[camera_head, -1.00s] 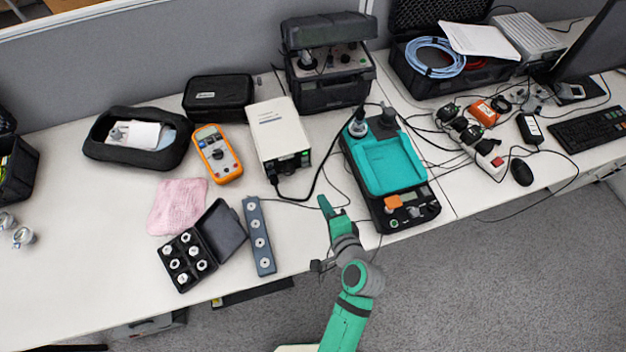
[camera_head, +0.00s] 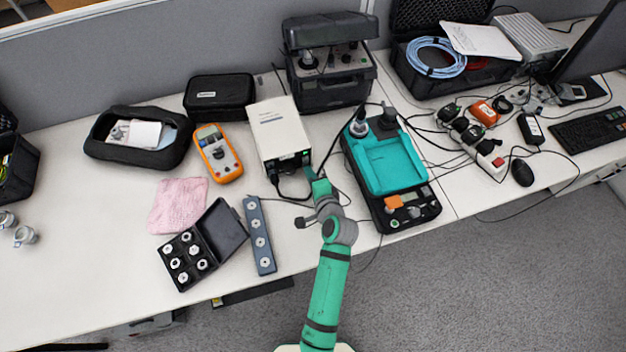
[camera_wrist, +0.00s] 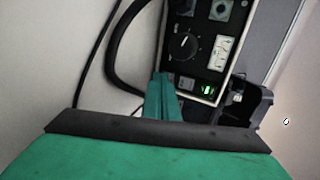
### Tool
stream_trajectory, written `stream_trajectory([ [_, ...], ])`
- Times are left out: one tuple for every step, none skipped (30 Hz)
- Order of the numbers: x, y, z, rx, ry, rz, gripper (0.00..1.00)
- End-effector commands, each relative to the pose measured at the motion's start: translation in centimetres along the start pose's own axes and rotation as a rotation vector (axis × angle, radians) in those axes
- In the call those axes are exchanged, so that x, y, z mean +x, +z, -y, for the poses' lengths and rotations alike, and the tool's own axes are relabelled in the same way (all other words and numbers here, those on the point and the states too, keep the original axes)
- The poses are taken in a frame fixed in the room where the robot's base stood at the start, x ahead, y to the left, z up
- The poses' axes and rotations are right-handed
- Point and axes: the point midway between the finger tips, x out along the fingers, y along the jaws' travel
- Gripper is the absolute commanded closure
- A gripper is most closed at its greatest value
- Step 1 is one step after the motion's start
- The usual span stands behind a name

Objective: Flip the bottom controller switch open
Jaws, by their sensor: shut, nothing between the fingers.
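A white controller box (camera_head: 277,128) stands on the table with its dark front panel toward me. In the wrist view its panel (camera_wrist: 203,50) carries a black dial (camera_wrist: 184,46), a white meter and a green-lit switch (camera_wrist: 207,89) near the lower edge. A small grey element (camera_wrist: 186,84) sits beside that switch. My gripper (camera_head: 311,175) is shut and empty, just in front of the panel's lower right side in the head view. Its green fingers also show in the wrist view (camera_wrist: 163,88), left of the lit switch. Whether they touch the panel I cannot tell.
A teal-topped device (camera_head: 388,163) stands close on the right. A black cable (camera_head: 288,193) loops in front of the controller. An orange multimeter (camera_head: 217,153), a grey strip (camera_head: 259,235) and an open black box (camera_head: 187,260) lie left.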

Motion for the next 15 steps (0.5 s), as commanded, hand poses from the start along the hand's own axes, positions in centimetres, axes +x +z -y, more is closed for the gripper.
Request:
stream_trajectory([
  [0.13, -0.01, 0.03, 0.000, 0.000, 0.000, 1.00],
  [0.16, -0.01, 0.04, 0.000, 0.000, 0.000, 1.00],
  [0.17, -0.01, 0.04, 0.000, 0.000, 0.000, 1.00],
  [0.18, 0.00, 0.04, 0.000, 0.000, 0.000, 1.00],
  [0.17, 0.00, 0.04, 0.001, 0.000, 0.000, 1.00],
  [0.17, 0.00, 0.04, 0.001, 0.000, 0.000, 1.00],
  [0.16, 0.00, 0.04, 0.001, 0.000, 0.000, 1.00],
  [0.16, 0.00, 0.04, 0.001, 0.000, 0.000, 1.00],
  [0.15, 0.00, 0.04, 0.001, 0.000, 0.000, 1.00],
  [0.15, 0.00, 0.04, 0.001, 0.000, 0.000, 1.00],
  [0.18, 0.00, 0.04, 0.001, 0.000, 0.000, 1.00],
  [0.29, 0.01, 0.03, 0.001, 0.000, 0.000, 1.00],
  [0.43, 0.02, 0.02, 0.000, 0.000, 0.001, 1.00],
  [0.62, 0.03, 0.01, 0.000, 0.000, 0.001, 1.00],
  [0.68, 0.01, -0.02, 0.001, 0.000, 0.000, 1.00],
])
